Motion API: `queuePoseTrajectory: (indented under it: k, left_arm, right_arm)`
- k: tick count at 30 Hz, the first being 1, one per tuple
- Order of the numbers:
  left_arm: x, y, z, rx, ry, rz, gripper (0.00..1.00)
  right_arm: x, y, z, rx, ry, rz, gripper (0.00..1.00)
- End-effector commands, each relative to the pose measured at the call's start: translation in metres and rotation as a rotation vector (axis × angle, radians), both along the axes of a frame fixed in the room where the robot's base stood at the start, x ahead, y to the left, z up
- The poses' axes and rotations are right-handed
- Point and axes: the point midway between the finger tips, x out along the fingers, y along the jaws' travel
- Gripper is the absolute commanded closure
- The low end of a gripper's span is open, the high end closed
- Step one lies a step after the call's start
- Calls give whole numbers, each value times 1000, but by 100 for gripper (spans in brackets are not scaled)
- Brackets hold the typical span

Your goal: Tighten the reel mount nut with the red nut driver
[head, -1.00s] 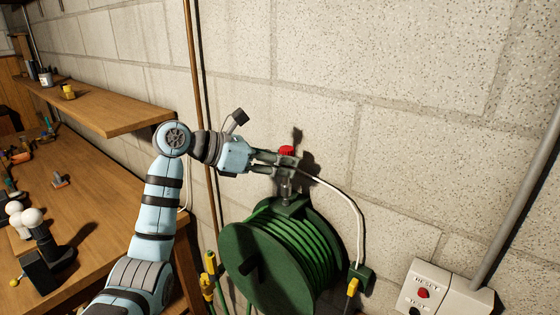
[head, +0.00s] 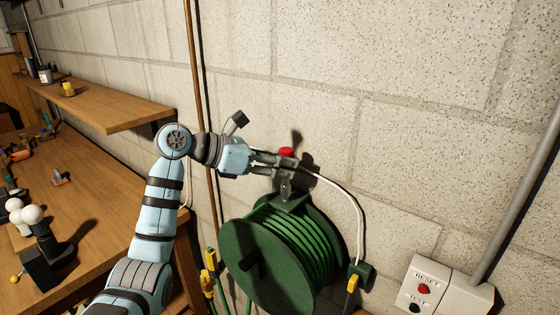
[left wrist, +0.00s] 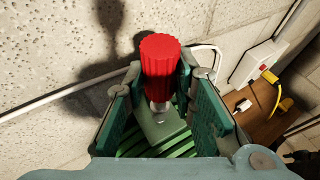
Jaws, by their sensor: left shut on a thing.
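My left gripper (head: 288,163) is shut on the red nut driver (head: 287,152), its fingers on either side of it. In the left wrist view the driver's ribbed red handle (left wrist: 160,58) stands upright between the green-padded fingers (left wrist: 160,105). A short metal shaft runs down from the handle toward the green mount (left wrist: 160,128) on top of the hose reel (head: 262,250). The reel mount nut cannot be made out; the driver and fingers cover that spot. I cannot tell whether the driver touches it. My right gripper is not in view.
A block wall stands close behind the reel. A pale cable (head: 350,195) arcs right of the gripper to a plug. A reset/test box (head: 424,283) is at lower right. A wooden shelf (head: 100,105) and cluttered workbench (head: 95,200) are at left.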

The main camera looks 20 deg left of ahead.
Motion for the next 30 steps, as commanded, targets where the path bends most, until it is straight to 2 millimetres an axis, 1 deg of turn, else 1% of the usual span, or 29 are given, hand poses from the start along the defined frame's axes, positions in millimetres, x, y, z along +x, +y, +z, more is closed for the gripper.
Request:
queuePoseTrajectory:
  k: [12, 26, 30]
  left_arm:
    - [0, 0, -13, 0, 0, 0, 100]
    - [0, 0, -14, 1, -1, 0, 100]
    - [0, 0, -7, 0, -1, 0, 100]
  right_arm:
    - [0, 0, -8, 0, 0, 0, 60]
    - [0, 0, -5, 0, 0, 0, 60]
    - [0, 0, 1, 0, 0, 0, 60]
